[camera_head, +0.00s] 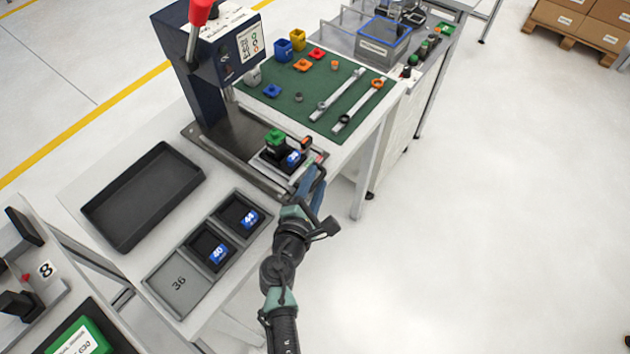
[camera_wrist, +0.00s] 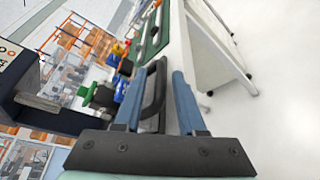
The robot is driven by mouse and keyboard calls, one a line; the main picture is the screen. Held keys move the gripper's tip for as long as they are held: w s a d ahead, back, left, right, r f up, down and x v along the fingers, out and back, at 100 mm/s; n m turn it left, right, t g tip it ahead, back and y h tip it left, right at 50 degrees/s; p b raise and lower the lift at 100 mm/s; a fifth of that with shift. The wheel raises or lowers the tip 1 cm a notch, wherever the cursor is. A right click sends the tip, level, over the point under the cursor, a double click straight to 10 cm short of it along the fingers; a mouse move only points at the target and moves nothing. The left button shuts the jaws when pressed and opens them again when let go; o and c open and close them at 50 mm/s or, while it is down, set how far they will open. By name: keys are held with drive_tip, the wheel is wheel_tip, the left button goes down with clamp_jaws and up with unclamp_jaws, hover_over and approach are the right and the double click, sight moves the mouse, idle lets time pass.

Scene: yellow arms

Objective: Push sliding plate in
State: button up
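The sliding plate (camera_head: 262,163) lies at the right end of the press base, carrying a green-topped part (camera_head: 275,138) and a block with a blue label (camera_head: 293,158). It sticks out to the right of the press column. My gripper (camera_head: 316,180) is at the plate's outer right end, its blue fingers near the table edge. In the wrist view my gripper (camera_wrist: 157,85) has its fingers spread apart, with a black loop handle (camera_wrist: 155,92) between or just beyond them. I cannot tell whether a finger touches it. The green part (camera_wrist: 89,93) shows left of the fingers.
The press (camera_head: 215,60) with a red lever stands behind. A green mat (camera_head: 330,92) with small parts lies beyond. A black tray (camera_head: 140,195) and a grey holder (camera_head: 172,283) with numbered pockets lie on the near table. Open floor is at right.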

clamp_jaws()
drive_tip(key=shift+f, duration=0.1)
idle(1.1)
